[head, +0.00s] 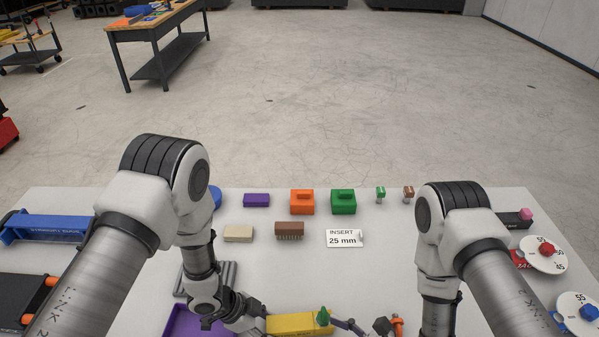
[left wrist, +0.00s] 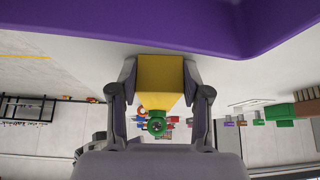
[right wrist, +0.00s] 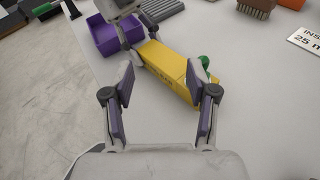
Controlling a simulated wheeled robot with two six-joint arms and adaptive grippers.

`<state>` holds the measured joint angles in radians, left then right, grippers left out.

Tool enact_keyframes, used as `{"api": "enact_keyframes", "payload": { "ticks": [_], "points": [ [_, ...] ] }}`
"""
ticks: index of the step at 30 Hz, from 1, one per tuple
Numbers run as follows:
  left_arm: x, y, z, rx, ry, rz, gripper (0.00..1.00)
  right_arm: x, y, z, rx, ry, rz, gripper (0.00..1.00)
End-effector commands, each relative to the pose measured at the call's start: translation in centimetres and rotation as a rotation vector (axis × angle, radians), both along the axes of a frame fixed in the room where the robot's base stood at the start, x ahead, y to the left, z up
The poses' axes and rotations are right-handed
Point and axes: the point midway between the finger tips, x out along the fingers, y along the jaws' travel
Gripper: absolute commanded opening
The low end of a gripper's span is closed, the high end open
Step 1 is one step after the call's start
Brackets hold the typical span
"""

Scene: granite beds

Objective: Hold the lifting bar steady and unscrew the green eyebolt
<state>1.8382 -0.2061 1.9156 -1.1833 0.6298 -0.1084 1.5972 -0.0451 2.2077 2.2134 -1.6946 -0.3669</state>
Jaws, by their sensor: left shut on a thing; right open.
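The yellow lifting bar (head: 290,324) lies at the near edge of the table, low in the head view. The green eyebolt (head: 323,315) stands up from the bar near its right end. My left gripper (head: 264,316) is shut on the bar's left end; in the left wrist view the bar (left wrist: 160,75) fills the space between the fingers, with the eyebolt (left wrist: 156,126) beyond. My right gripper (right wrist: 164,85) is open and empty. In the right wrist view its fingers spread before the bar (right wrist: 165,68), with the eyebolt (right wrist: 204,61) by the right finger, apparently not touched.
A purple tray (head: 172,330) sits left of the bar, close to my left gripper. Behind are a beige block (head: 238,233), a brown brush (head: 289,230) and an "INSERT 25 mm" card (head: 344,239). Dials (head: 543,256) stand at right. The table between is mostly clear.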

Motion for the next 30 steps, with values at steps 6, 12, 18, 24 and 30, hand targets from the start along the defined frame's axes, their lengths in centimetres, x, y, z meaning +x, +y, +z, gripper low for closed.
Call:
{"api": "enact_keyframes", "payload": {
  "ticks": [6, 12, 18, 24, 30],
  "points": [
    [0.0, 0.0, 0.0, 0.001, 0.001, -0.001, 0.06, -1.2, -4.9, -1.7, -0.061, -0.097, -0.266, 0.58],
    [0.0, 0.0, 0.0, 0.001, 0.001, -0.001, 0.06, -0.1, -4.2, -2.0, -0.067, -0.111, -0.276, 0.58],
    [0.0, 0.0, 0.0, 0.001, 0.0, 0.0, 0.06, 2.5, -2.0, -2.7, -0.065, -0.112, -0.273, 0.58],
    [0.0, 0.0, 0.0, 0.001, 0.0, 0.0, 0.06, 4.7, -0.2, -3.4, -0.064, -0.11, -0.275, 0.58],
    [0.0, 0.0, 0.0, 0.001, 0.0, 0.0, 0.06, 5.6, 0.5, -3.7, -0.064, -0.108, -0.277, 0.58]
  ]
}}
